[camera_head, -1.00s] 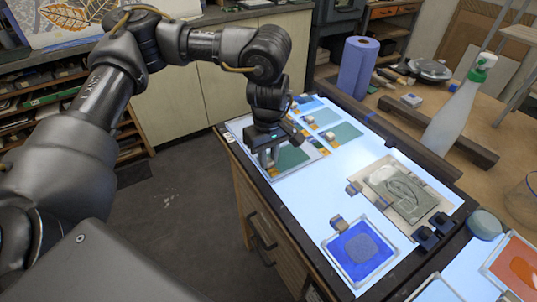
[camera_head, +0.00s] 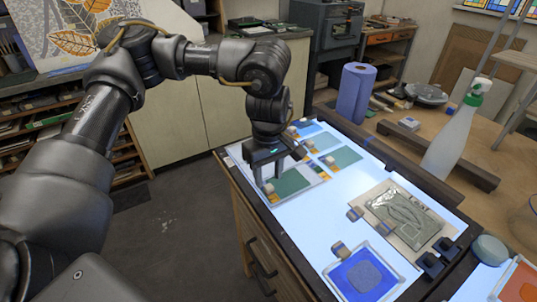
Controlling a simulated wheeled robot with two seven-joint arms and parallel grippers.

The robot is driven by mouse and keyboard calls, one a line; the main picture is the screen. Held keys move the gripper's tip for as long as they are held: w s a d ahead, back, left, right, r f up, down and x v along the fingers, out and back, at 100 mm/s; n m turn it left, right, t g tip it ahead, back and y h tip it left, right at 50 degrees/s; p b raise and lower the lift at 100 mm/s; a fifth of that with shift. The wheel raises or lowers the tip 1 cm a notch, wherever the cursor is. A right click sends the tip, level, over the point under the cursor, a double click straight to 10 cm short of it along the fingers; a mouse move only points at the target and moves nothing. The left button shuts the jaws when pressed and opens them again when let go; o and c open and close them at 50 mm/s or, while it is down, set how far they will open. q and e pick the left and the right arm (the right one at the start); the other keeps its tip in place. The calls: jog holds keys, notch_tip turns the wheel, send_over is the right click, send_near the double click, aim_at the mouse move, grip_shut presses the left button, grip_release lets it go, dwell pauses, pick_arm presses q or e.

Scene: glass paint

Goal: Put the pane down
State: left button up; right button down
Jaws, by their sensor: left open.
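My left gripper (camera_head: 268,174) is open, with its fingers pointing down over the far left part of the lit table. Just below it, a green pane (camera_head: 291,182) lies on the bright surface, with a small tan block (camera_head: 268,188) at its left edge. The fingers partly overlap the pane's left end in the picture, so I cannot tell the exact gap between them. Another green pane (camera_head: 346,157) lies to its right. A blue pane (camera_head: 364,275) in a pale frame lies near the front. My right gripper is out of view.
A patterned grey-green plate (camera_head: 406,218) lies at the table's right, with black blocks (camera_head: 428,264) beside it. A dark bar (camera_head: 440,157) runs along the back right. A spray bottle (camera_head: 452,140) and a blue roll (camera_head: 355,92) stand behind. The lit table's middle is clear (camera_head: 305,222).

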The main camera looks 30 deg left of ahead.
pick_arm(q)
notch_tip(320, 180, up, 9)
dwell(0.3)
dwell(0.5)
